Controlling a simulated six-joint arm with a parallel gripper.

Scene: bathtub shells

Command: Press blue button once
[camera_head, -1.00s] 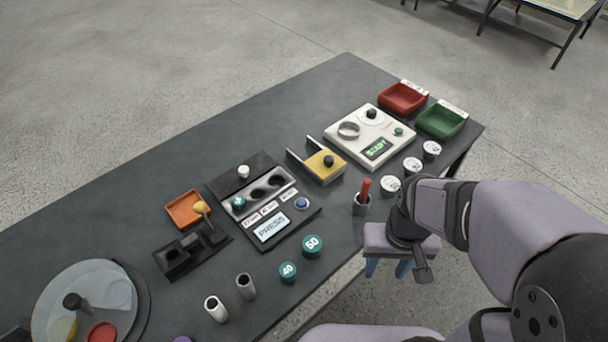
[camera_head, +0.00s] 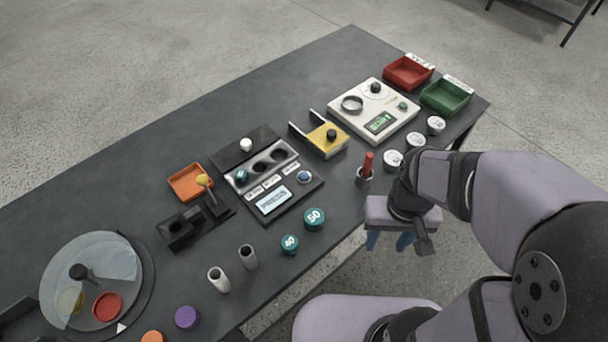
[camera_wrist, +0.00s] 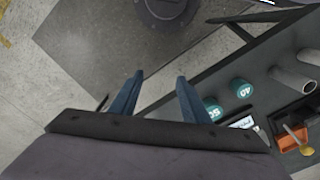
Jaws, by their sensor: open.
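The blue button (camera_head: 304,177) is a small round knob on the right end of a black-and-grey console (camera_head: 291,201). Beside it on the console is a lit display (camera_head: 273,201) that seems to read "PRESS". My gripper (camera_head: 390,240) hangs off the table's near edge, to the right of and below the console, with its blue fingers pointing down. In the wrist view my gripper (camera_wrist: 160,98) has its two blue fingers apart with nothing between them. The blue button cannot be made out in the wrist view.
Teal weights marked 50 (camera_head: 314,219) and 40 (camera_head: 289,244) stand between the console and the near edge. A cup with a red-handled tool (camera_head: 366,172) stands near my gripper. A yellow fixture (camera_head: 325,138) and a white scale (camera_head: 374,110) are farther right.

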